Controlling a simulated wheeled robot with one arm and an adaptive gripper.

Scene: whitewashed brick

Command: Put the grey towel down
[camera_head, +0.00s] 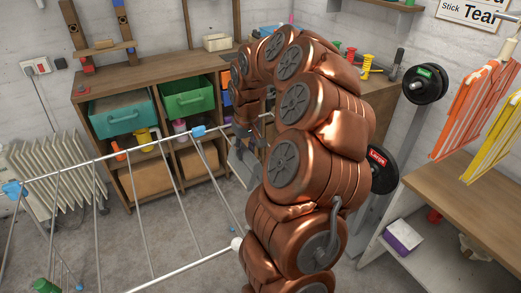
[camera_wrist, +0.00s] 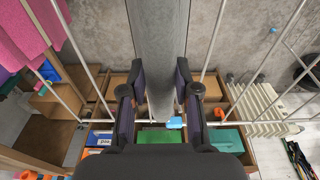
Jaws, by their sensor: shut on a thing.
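The grey towel (camera_wrist: 158,45) is a long narrow grey strip between the two dark fingers of my gripper (camera_wrist: 155,98) in the wrist view. In the head view, a grey part of the towel (camera_head: 243,168) hangs below my gripper (camera_head: 245,135), beside the wire drying rack (camera_head: 110,157). My gripper is shut on the towel. My copper-coloured arm hides part of the gripper and the towel. I cannot tell whether the towel touches the rack.
A wooden shelf unit (camera_head: 101,88) with a teal bin (camera_head: 122,110) and a green bin (camera_head: 188,98) stands behind the rack. A white radiator (camera_head: 62,165) is at the left. A wooden bench (camera_head: 470,150) is at the right. Pink cloth (camera_wrist: 30,35) shows in the wrist view.

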